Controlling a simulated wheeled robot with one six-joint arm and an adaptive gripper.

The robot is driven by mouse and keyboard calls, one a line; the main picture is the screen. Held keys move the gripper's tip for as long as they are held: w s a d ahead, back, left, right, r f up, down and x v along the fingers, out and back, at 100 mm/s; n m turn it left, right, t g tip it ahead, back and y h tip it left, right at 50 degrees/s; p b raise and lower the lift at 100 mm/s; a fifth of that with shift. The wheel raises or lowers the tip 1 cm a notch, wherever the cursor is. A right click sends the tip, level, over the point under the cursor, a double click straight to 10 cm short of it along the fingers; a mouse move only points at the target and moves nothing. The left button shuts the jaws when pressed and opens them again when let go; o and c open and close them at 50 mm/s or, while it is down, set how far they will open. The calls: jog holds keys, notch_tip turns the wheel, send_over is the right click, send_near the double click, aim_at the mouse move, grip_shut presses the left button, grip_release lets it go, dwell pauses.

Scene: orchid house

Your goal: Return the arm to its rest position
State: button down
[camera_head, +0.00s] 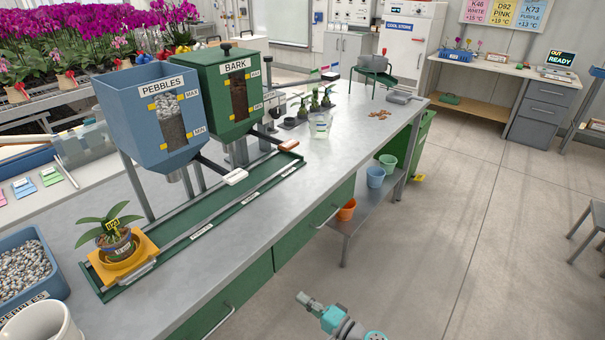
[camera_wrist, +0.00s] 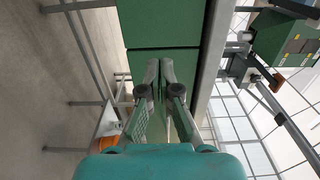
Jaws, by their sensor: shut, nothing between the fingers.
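My gripper (camera_head: 305,298) shows at the bottom of the head view, over the floor in front of the bench and clear of it. In the wrist view my gripper (camera_wrist: 158,70) has its two fingers brought together at the tips, with nothing held. Behind the fingers are the green cabinet fronts of the bench (camera_wrist: 160,25). The wrist view is turned on its side, with the bench edge running up the picture on the right. Most of my arm is out of the head view; only the wrist end shows at the bottom edge.
The bench (camera_head: 330,150) runs up the picture, with a pebble hopper (camera_head: 160,115), a bark hopper (camera_head: 235,90) and a potted orchid (camera_head: 115,240) on an orange tray. An orange pot (camera_head: 346,210) stands on the lower shelf. The floor (camera_head: 470,220) right of the bench is clear.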

jog(key=s+d+f+h, duration=0.2)
jog(key=s+f+h, duration=0.1)
jog(key=s+f, duration=0.3)
jog(key=s+d+f+h, duration=0.2)
jog(key=s+d+f, duration=0.15)
jog(key=s, duration=0.35)
jog(key=s+d+f+n+h, duration=0.1)
jog(key=s+d+h, duration=0.15)
jog(key=s, duration=0.45)
jog(key=s+d+f+h, duration=0.1)
jog(key=s+d+h, duration=0.15)
jog(key=s, duration=0.55)
jog(key=s+d+r+n+t+h, duration=0.1)
jog(key=s+d+r+h, duration=0.15)
jog(key=s+r, duration=0.3)
jog(key=s+d+r+n+t+h, duration=0.1)
jog(key=s+d+r, duration=0.3)
jog(key=s, duration=0.3)
jog(key=s+r+n+t, duration=0.1)
jog(key=s+r, duration=0.3)
jog(key=r, duration=0.4)
jog(key=s+d+r+n, duration=0.1)
jog(key=s+r+n, duration=0.2)
jog(key=r, duration=0.6)
jog(key=shift+s+d+r+n+t+h, duration=0.2)
jog(key=shift+s+d+n+t+h, duration=0.1)
jog(key=shift+s+t+h, duration=0.1)
